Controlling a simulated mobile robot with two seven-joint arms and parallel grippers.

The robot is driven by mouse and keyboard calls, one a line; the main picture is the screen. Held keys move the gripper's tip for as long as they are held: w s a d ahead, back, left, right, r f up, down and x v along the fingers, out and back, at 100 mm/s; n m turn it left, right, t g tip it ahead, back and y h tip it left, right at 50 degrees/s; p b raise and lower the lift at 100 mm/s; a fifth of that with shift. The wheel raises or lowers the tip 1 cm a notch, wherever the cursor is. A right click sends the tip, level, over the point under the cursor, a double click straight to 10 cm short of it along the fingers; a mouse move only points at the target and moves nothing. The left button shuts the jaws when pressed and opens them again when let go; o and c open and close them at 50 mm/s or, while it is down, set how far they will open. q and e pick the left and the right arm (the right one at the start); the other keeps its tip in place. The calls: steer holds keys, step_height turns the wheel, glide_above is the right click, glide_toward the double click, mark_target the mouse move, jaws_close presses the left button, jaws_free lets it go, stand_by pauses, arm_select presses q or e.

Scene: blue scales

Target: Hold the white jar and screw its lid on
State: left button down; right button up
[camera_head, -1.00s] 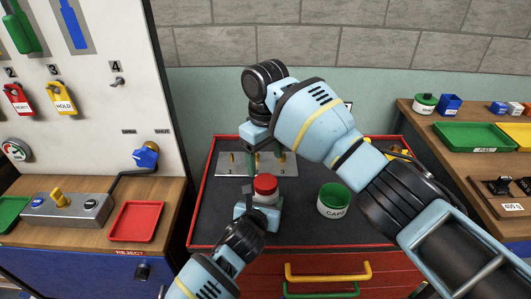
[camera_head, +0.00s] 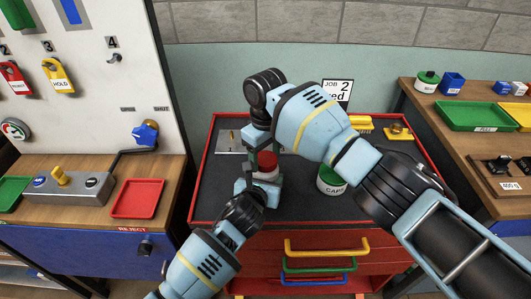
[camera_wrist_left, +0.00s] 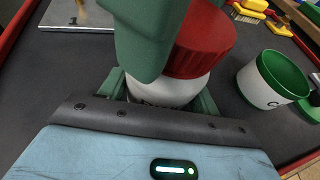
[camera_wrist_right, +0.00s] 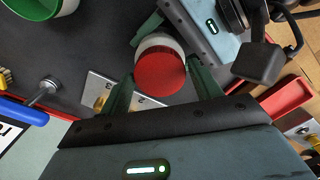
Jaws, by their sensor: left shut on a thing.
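The white jar (camera_head: 268,175) stands upright on the dark cart top with the red lid (camera_head: 267,160) on its mouth. I cannot tell how tightly the lid sits. My left gripper (camera_head: 258,190) is shut around the jar's body; the left wrist view shows the white jar (camera_wrist_left: 170,90) between its fingers. My right gripper (camera_wrist_right: 162,80) comes down from above, with its fingers on both sides of the red lid (camera_wrist_right: 160,73). They look open, very close to the lid's edge. In the left wrist view, a right finger hides part of the lid (camera_wrist_left: 208,45).
A white and green CAPS tub (camera_head: 331,181) stands right of the jar. A metal plate (camera_head: 228,141) lies behind, and a yellow brush (camera_head: 360,122) and a job sign (camera_head: 337,93) are at the back. A red tray (camera_head: 137,198) is on the left bench.

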steer(key=c, duration=0.7)
steer(key=o, duration=1.1)
steer(key=shift+r, duration=0.1)
step_height(320, 180, up, 12)
steer(key=shift+f, duration=0.1)
arm_select(q)
steer(key=shift+c, duration=1.3)
jaws_free()
